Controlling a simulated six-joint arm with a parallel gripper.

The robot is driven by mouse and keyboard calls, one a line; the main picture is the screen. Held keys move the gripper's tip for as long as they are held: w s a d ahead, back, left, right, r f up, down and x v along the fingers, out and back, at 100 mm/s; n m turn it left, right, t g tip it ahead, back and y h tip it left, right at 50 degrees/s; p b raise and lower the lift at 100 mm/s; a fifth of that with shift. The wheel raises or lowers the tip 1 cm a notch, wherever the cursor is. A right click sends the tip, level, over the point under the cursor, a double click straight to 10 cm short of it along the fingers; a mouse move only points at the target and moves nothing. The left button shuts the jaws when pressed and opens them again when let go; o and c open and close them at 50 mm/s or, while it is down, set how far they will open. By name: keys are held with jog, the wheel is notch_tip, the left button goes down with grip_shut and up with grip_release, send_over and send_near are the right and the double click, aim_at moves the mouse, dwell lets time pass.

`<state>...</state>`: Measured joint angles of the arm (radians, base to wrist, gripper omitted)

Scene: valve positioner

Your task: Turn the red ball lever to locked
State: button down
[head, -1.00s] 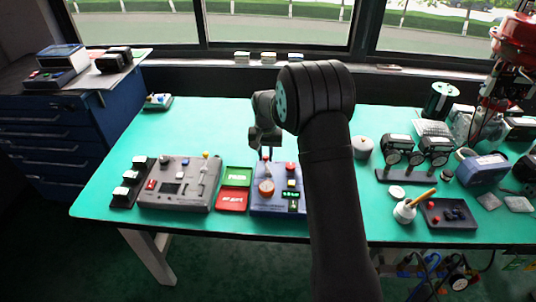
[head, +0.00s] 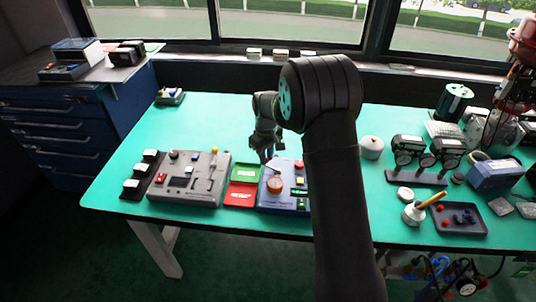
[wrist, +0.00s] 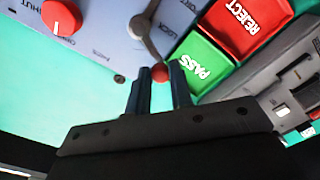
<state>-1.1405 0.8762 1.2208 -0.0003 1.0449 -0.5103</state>
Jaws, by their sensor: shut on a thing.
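In the wrist view, the red ball (wrist: 160,74) at the end of a grey lever (wrist: 153,47) sits between the two fingertips of my gripper (wrist: 161,70), which is shut on it. The lever runs from its round pivot (wrist: 139,26) on the blue-grey positioner box (wrist: 100,25) to the ball, near the box's edge. A printed LOCK label (wrist: 170,24) is on the box to the right of the pivot. In the head view, my gripper (head: 266,154) is at the back left of the box (head: 270,201); the ball cannot be made out there.
A red knob (wrist: 61,16) is on the same box. Green PASS (head: 245,172) and red REJECT (head: 240,195) trays lie close beside it. A grey panel (head: 210,190) stands farther left. Gauges (head: 425,157) stand right of my arm. The table behind the box is clear.

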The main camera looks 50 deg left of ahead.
jog(key=shift+s+n, duration=0.2)
jog(key=shift+n, duration=0.3)
jog(key=c, duration=1.3)
grip_release()
notch_tip(320, 180, up, 18)
jog(key=shift+f, duration=0.25)
